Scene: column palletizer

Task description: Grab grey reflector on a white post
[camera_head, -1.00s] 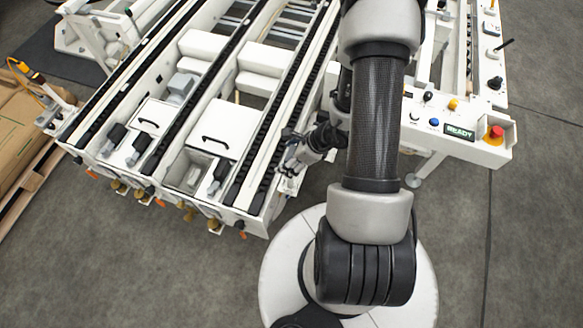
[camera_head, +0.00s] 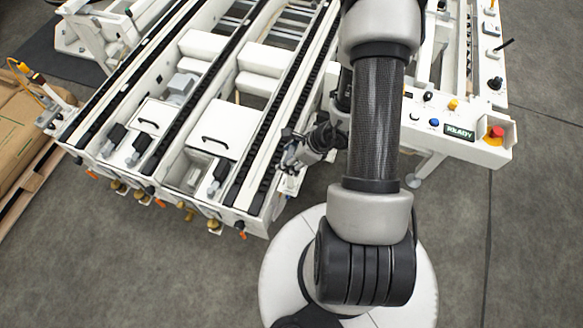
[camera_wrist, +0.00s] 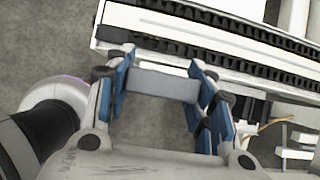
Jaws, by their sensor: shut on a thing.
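The grey reflector (camera_wrist: 163,86) shows as a flat grey block in the wrist view, between the two blue-padded fingers. My gripper (camera_wrist: 160,72) is shut on it, one finger at each end. In the head view my gripper (camera_head: 287,160) is at the front right corner of the white conveyor frame, partly behind my arm. The reflector is too small to make out in the head view. The white post under it is not clearly visible in the wrist view.
The white conveyor (camera_head: 262,155) with black chains lies just left of my gripper; its chain rail also crosses the top of the wrist view (camera_wrist: 205,38). A control panel (camera_head: 478,146) with a red button is on the right. Cartons on a pallet (camera_head: 22,128) stand far left.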

